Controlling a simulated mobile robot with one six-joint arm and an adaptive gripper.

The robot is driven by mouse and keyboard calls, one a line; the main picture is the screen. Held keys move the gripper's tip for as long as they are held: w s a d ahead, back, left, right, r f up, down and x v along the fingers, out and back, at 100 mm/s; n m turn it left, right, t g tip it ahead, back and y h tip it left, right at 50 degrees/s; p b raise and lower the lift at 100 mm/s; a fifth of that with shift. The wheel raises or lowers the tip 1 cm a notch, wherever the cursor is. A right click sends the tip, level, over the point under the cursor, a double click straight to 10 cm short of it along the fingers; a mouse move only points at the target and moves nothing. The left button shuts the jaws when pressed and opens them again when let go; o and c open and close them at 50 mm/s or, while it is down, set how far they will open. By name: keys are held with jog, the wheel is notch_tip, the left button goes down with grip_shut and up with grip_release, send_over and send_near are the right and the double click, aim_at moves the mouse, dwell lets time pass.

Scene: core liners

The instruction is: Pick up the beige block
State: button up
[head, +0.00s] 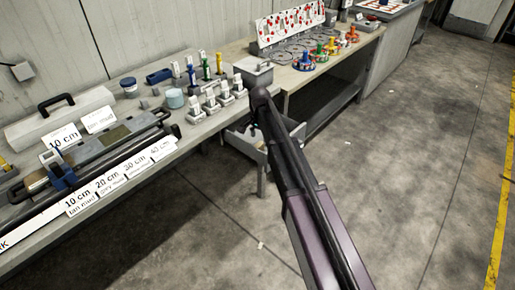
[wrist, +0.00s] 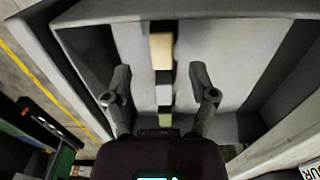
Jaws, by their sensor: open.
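In the wrist view the beige block (wrist: 161,50) lies in a grey bin (wrist: 220,12), near its far wall, at the top of a short row of blocks. My gripper (wrist: 160,73) is open and empty, its two fingers spread to either side of the row. The beige block shows just beyond and between the fingertips; I see no contact. In the head view my arm hides most of my gripper (head: 254,130), which is down by the bin (head: 235,143) below the bench edge. The beige block cannot be made out there.
A grey-white block (wrist: 164,95) and a green block (wrist: 165,120) lie in the same row. The bin walls stand close around my gripper. The workbench (head: 205,128) with several labelled samples is at left. Open floor (head: 410,170) is at right.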

aim_at(259, 144)
jog(key=shift+w+a+f+b, duration=0.1)
jog(key=shift+f+b, duration=2.35)
jog(key=shift+f, duration=0.1)
grip_shut()
